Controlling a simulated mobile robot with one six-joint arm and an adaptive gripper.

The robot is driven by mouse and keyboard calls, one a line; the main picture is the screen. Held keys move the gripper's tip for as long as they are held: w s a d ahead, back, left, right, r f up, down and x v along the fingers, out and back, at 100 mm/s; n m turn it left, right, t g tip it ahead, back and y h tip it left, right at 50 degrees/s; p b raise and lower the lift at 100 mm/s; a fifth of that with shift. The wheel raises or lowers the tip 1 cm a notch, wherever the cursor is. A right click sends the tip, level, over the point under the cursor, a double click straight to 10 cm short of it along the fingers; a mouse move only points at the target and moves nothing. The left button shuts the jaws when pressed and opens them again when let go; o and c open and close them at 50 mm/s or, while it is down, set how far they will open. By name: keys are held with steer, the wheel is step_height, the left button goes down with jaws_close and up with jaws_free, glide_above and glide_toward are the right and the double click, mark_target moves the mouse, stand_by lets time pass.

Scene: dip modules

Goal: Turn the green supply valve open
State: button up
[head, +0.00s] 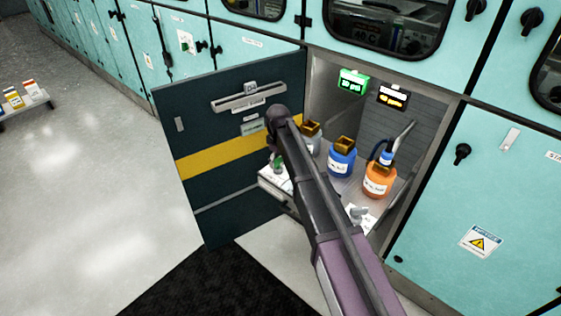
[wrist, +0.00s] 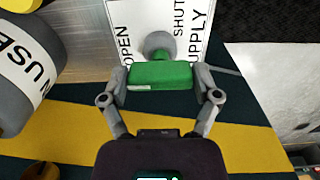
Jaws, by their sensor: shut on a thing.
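The green supply valve handle (wrist: 160,76) is a bar lying crosswise in the wrist view, in front of a round grey hub (wrist: 159,44). My gripper (wrist: 161,85) has one finger at each end of the bar and is shut on it. Behind is a white plate (wrist: 118,14) with OPEN printed at left and SHUT and SUPPLY at right. In the head view a bit of the green handle (head: 277,163) shows beside my arm, at the front left of the open cabinet. My arm hides most of the valve and gripper there.
A dark cabinet door (head: 225,165) with a yellow stripe stands open at left. Inside are a blue bottle (head: 342,160), an orange bottle (head: 378,182) and a grey bottle (head: 311,143). A grey labelled container (wrist: 22,85) is close at left in the wrist view.

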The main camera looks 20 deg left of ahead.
steer(key=shift+s+a, duration=0.2)
steer(key=shift+s, duration=0.05)
steer(key=o, duration=1)
steer(key=shift+c, duration=0.2)
steer(key=shift+w, duration=0.15)
steer(key=shift+r, duration=0.15)
